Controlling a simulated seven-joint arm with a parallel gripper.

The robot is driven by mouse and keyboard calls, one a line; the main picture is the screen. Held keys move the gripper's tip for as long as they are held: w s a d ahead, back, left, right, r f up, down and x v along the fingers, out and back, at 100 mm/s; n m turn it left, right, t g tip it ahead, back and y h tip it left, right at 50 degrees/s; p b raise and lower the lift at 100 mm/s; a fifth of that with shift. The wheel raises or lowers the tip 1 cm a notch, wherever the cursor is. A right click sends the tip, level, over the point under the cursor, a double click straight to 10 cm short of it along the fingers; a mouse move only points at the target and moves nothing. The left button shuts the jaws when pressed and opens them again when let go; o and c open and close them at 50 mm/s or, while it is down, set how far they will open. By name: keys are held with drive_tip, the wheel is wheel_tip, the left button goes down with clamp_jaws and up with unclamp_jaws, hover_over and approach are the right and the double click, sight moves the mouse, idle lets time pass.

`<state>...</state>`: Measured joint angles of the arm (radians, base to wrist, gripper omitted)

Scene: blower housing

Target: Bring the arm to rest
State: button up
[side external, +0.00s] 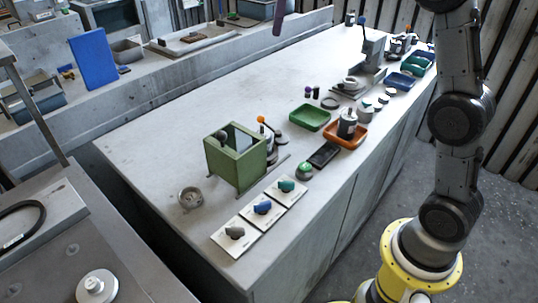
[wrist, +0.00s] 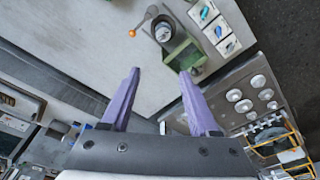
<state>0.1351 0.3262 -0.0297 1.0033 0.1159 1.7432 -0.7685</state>
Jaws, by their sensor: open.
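My gripper (wrist: 160,73) shows in the wrist view with its two purple fingers spread apart and nothing between them. It is high above the workbench. In the side view only a purple piece, apparently a fingertip, hangs at the top edge (side external: 278,15); the rest of the gripper is out of frame. The green box-shaped housing (side external: 228,160) stands on the grey bench (side external: 150,145), apart from my gripper. It also shows in the wrist view (wrist: 181,55), beyond the fingertips. A lever with an orange knob (side external: 261,119) stands beside it.
Three white cards with small parts (side external: 262,208) lie along the bench's front edge. A green tray (side external: 310,118), an orange tray (side external: 346,134) and a black tray (side external: 323,155) sit to the right. A small round dish (side external: 190,198) is left of the housing. The bench's back left is clear.

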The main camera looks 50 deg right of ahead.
drive_tip(key=s+a+m+t, duration=0.1)
drive_tip(key=s+a, duration=0.1)
drive_tip(key=s, duration=0.7)
drive_tip(key=s+a+m+t, duration=0.1)
drive_tip(key=s+a, duration=0.1)
drive_tip(key=s, duration=0.7)
drive_tip(key=s+f+m+t, duration=0.1)
drive_tip(key=s+f, duration=0.3)
drive_tip(key=f, duration=0.4)
drive_tip(key=s+f+m+t+h, duration=0.1)
drive_tip(key=s+f+m, duration=0.3)
drive_tip(key=f, duration=0.4)
drive_tip(key=shift+s+d+m, duration=0.3)
drive_tip(key=shift+s+d, duration=0.05)
drive_tip(key=shift+s, duration=0.15)
